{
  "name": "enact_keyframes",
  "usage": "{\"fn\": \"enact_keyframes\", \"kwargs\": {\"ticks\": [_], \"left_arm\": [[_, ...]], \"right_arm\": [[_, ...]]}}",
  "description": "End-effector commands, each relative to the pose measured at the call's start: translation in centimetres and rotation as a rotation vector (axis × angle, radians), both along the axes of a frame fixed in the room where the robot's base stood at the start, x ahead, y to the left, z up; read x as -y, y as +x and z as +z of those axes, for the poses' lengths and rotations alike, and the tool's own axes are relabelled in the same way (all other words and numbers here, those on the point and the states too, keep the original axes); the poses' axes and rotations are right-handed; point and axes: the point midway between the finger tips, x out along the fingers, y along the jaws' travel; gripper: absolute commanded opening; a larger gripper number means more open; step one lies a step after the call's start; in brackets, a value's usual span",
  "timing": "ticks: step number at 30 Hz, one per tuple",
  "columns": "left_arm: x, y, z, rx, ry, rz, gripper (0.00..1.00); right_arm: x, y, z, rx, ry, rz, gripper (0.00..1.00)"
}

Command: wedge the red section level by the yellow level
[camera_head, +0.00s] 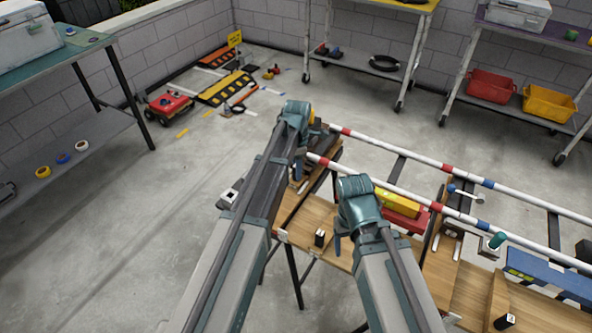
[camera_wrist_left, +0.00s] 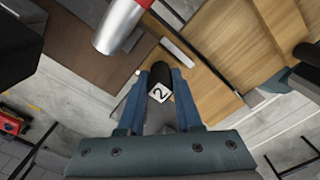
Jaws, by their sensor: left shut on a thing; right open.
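My left gripper (camera_head: 299,180) is shut on a black wedge with a white label "2" (camera_wrist_left: 159,90), seen in the left wrist view between its fingers. The track has white tubes with red and blue bands; its near tube (camera_head: 385,190) ends beside my left gripper. A tube end with a red band (camera_wrist_left: 120,24) shows close ahead of the wedge. Whether the wedge touches anything is unclear. A yellow level (camera_head: 398,203) lies over a red case (camera_head: 408,219) on the wooden bench. My right gripper (camera_head: 345,238) is open and empty over the bench, its fingers partly hidden.
Small black wedges stand on the bench, one left of my right gripper (camera_head: 320,238) and one at the front right (camera_head: 504,322). A blue case (camera_head: 548,274) lies at the right. Dark crossbars join the tubes.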

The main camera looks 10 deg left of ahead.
Motion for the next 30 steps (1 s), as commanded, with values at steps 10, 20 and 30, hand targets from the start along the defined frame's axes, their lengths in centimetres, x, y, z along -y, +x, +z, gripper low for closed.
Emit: {"fn": "enact_keyframes", "kwargs": {"ticks": [10,20,30], "left_arm": [[0.08,0.26,0.00,0.005,-0.001,0.000,0.59],[-0.04,0.36,0.00,0.008,0.000,0.001,0.69],[-0.15,0.45,0.05,0.009,0.003,0.002,0.81]], "right_arm": [[0.00,0.00,0.00,0.000,0.000,0.000,0.71],[0.00,0.00,0.00,0.000,0.000,0.000,0.71],[-0.01,0.00,0.05,0.000,0.000,0.000,0.71]]}}
